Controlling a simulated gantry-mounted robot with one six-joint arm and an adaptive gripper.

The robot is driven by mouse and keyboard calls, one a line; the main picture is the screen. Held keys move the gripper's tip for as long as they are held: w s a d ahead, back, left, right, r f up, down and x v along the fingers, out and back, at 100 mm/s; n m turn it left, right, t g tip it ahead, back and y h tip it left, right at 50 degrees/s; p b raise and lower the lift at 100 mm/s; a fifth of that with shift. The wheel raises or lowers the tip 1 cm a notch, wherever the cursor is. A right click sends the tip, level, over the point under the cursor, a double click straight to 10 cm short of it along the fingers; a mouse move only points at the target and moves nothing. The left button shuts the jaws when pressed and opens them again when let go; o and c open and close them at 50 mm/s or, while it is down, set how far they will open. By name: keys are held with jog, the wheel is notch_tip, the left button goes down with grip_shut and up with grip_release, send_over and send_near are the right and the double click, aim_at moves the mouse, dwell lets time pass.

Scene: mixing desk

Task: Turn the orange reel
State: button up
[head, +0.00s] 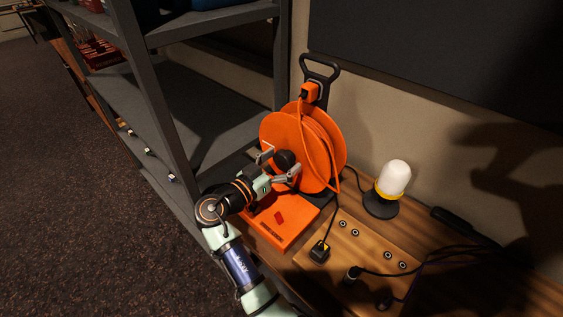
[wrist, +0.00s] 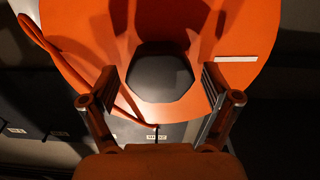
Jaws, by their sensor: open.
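The orange reel (head: 322,145) stands upright on its black frame at the back of the wooden desk. Its black centre knob (head: 286,161) faces my gripper. My gripper (head: 281,163) is open in front of the reel, with its two fingers spread to either side of the knob. In the wrist view the orange reel disc (wrist: 75,35) fills the upper part, and the black knob (wrist: 160,78) shows between my open gripper's fingertips (wrist: 160,80). I cannot tell whether the fingers touch the knob; gaps show at both sides in the wrist view.
An orange box (head: 279,222) lies below my gripper. A white lamp with a yellow ring (head: 394,178) stands right of the reel. A grey shelf rack (head: 160,110) is close on the left. Black cables and plugs (head: 353,273) lie on the desk at the right.

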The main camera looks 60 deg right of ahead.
grip_shut()
jog(key=f+m+b, duration=0.1)
jog(key=b, duration=0.2)
jog(key=shift+b, duration=0.3)
jog(key=shift+f+m+b, duration=0.15)
jog(key=shift+m+b, duration=0.45)
jog(key=shift+b, duration=0.55)
jog(key=b, duration=0.1)
jog(key=m+b, duration=0.1)
jog(key=shift+a+r+m+b, duration=0.1)
jog(key=shift+r+m+b, duration=0.1)
jog(key=shift+m+b, duration=0.15)
jog(key=shift+r+m+b, duration=0.4)
jog(key=shift+m+b, duration=0.05)
grip_release()
